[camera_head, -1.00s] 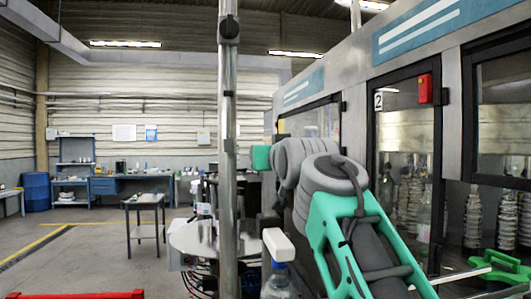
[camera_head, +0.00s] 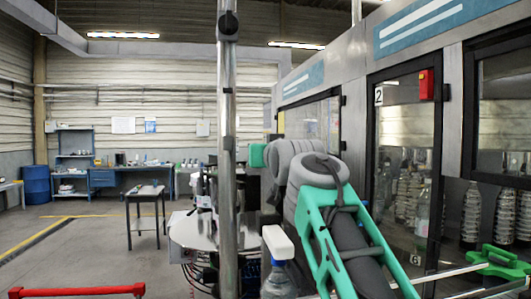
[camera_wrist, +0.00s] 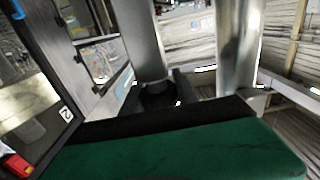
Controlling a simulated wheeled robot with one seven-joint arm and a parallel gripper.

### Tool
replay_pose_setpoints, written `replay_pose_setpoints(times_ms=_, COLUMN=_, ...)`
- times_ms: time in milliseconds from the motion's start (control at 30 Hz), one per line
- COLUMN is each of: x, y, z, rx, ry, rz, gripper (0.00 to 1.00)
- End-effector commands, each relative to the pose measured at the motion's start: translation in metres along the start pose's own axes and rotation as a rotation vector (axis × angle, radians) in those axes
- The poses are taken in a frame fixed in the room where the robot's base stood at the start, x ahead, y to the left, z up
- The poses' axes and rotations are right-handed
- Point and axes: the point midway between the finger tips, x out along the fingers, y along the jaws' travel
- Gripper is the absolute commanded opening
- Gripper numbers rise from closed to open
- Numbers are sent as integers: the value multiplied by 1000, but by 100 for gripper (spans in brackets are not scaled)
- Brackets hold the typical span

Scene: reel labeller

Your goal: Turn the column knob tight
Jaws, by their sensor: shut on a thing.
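In the wrist view, a dark round knob (camera_wrist: 158,94) sits at the end of a grey metal cylinder. My gripper (camera_wrist: 157,89) is shut on it, with a black finger on each side. The gripper's green and black body fills the bottom of this view and hides what is below. The knob's turn angle and tightness cannot be told. In the head view, my arm reaches forward on the right, and its grey links hide the fingers and the held knob. A shiny upright metal post (camera_head: 227,140) stands in the middle, with a black round piece (camera_head: 228,27) near its top.
The machine with glazed doors (camera_head: 405,170) runs close along the right side. A red bar (camera_head: 77,291) lies low at the left. A small table (camera_head: 147,193) stands farther off, with open floor around it.

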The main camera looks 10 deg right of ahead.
Motion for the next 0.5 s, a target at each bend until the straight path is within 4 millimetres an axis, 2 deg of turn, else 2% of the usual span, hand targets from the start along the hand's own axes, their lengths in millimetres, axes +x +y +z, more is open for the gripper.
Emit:
replay_pose_setpoints(times_ms=33, x=0, y=0, z=0, rx=0, ry=0, rz=0, gripper=14)
replay_pose_setpoints(times_ms=200, x=0, y=0, z=0, rx=0, ry=0, rz=0, gripper=0)
replay_pose_setpoints(times_ms=500, x=0, y=0, z=0, rx=0, ry=0, rz=16, gripper=0)
